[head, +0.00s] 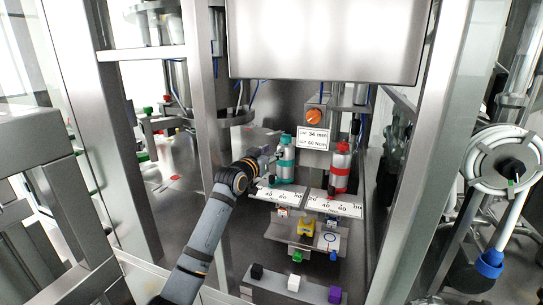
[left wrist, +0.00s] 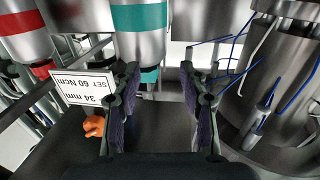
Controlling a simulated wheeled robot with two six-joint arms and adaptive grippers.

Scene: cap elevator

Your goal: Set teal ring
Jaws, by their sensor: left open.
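The teal ring (head: 286,164) is a band around the silver left-hand cylinder, below its teal top (head: 285,140). In the left wrist view, which appears upside down, the teal ring (left wrist: 138,17) is large at the top and the teal top (left wrist: 149,76) shows lower, partly behind a finger. My left gripper (head: 272,157) is just left of this cylinder in the head view. In the wrist view its two dark fingers (left wrist: 160,90) are spread, with nothing gripped between them. Whether a finger touches the cylinder cannot be told. My right gripper is not shown.
A red-banded cylinder (head: 341,170) stands to the right. White scale plates (head: 334,206) lie in front. A sign (head: 313,137) reads 34 mm, SET 60 Ncm, below an orange knob (head: 313,116). A yellow part (head: 306,228) and small blocks sit lower. Metal posts (head: 206,130) frame the cell.

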